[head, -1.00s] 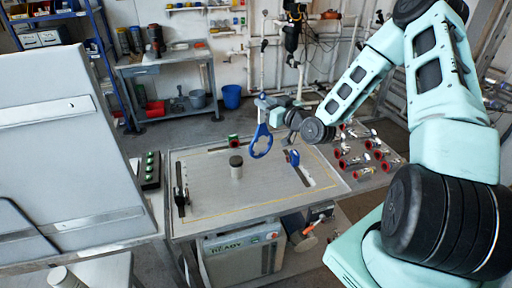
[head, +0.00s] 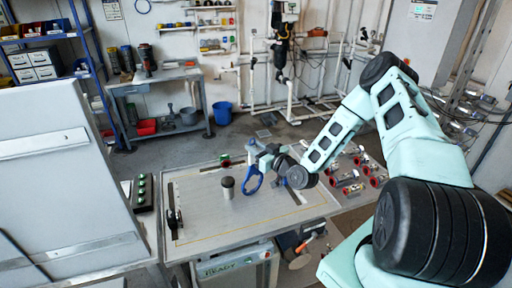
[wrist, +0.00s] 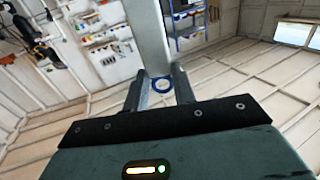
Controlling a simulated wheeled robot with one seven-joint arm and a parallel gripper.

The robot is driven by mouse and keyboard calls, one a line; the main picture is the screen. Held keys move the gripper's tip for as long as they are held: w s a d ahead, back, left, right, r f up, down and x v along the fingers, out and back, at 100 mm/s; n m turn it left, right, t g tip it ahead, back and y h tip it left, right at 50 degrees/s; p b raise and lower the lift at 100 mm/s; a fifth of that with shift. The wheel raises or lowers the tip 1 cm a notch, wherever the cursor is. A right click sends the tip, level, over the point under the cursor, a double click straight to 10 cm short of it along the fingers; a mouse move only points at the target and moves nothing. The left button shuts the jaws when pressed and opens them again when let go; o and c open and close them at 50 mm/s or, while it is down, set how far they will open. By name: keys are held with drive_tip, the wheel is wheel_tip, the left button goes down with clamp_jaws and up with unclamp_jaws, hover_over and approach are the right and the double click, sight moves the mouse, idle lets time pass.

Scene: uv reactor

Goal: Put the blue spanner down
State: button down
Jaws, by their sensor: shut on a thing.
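The blue spanner (head: 253,184) hangs from my gripper (head: 264,156) in the head view, its blue ring end lowest. The ring looks to be over the back middle of the grey bench top (head: 205,228); I cannot tell whether it touches. My gripper is shut on the spanner. In the wrist view a grey bar (wrist: 147,35) runs up from between the fingers of my gripper (wrist: 160,84). A small blue ring shape shows between the fingertips there; I cannot tell whether it is the spanner's ring.
A dark-capped grey cylinder (head: 228,189) stands on the bench just left of the spanner. A black fitting (head: 174,224) is at the left edge. Several red-ended fittings (head: 352,188) lie to the right. The bench's front middle is clear.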

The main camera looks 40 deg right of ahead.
drive_tip(key=shift+f, duration=0.15)
drive_tip(key=c, duration=1.1)
unclamp_jaws()
drive_tip(key=shift+c, duration=0.2)
drive_tip(key=shift+r, duration=0.3)
drive_tip(key=s+d+b, duration=0.1)
drive_tip(key=s+b, duration=0.4)
drive_tip(key=s, duration=0.7)
drive_tip(key=shift+d+f+b, duration=0.15)
drive_tip(key=shift+b, duration=0.15)
